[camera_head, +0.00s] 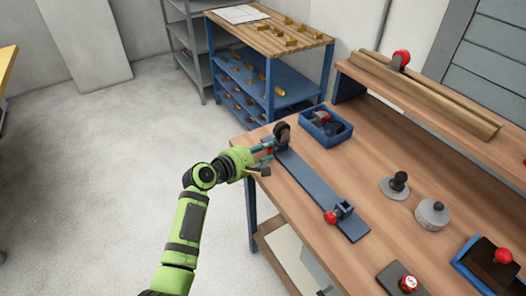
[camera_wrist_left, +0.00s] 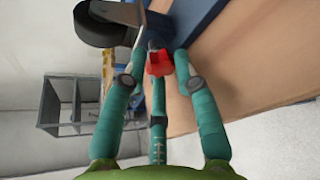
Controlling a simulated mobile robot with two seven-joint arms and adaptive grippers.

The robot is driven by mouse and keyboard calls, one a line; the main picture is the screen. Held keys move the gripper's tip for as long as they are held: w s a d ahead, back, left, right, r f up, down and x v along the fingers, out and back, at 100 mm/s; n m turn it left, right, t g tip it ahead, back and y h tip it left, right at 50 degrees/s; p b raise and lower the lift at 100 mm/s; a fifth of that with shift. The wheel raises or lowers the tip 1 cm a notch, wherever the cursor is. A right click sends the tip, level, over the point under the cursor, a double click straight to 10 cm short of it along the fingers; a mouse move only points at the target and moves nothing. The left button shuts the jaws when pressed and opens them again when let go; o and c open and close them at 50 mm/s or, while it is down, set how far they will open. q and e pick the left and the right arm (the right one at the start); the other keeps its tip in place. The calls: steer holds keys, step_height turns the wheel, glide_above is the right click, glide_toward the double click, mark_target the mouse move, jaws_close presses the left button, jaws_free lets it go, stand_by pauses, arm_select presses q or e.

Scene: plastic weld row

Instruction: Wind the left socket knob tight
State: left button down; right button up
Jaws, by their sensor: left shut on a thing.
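The left socket knob (camera_wrist_left: 159,63) is red and shows between my fingers in the left wrist view. In the head view it is mostly hidden by my left gripper (camera_head: 268,151) at the far left end of the blue-grey rail (camera_head: 312,185). My left gripper (camera_wrist_left: 157,70) is shut on this knob, with teal fingers on both sides of it. A black round part (camera_head: 282,131) stands beside the knob, and it also shows in the left wrist view (camera_wrist_left: 97,25). The rail's other end has a socket (camera_head: 344,208) with a red knob (camera_head: 330,217). My right gripper is not in view.
A blue bin (camera_head: 325,138) with parts stands behind the rail on the wooden bench (camera_head: 345,165). Round grey parts (camera_head: 432,214) and a blue tray (camera_head: 462,265) lie to the right. A blue shelf cart (camera_head: 325,72) stands behind. The floor at left is clear.

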arm_select(q)
steer(key=shift+s+d+f+m+t+b, duration=0.15)
steer(key=shift+f+m+t+b, duration=0.2)
steer(key=shift+m, duration=0.35)
steer(key=shift+m+t+b, duration=0.35)
steer(key=shift+m+b, duration=0.15)
steer(key=shift+m, duration=0.2)
steer(key=shift+r, duration=0.15)
steer(key=c, duration=1)
jaws_free()
steer(key=v, duration=0.8)
steer(key=shift+d+r, duration=0.1)
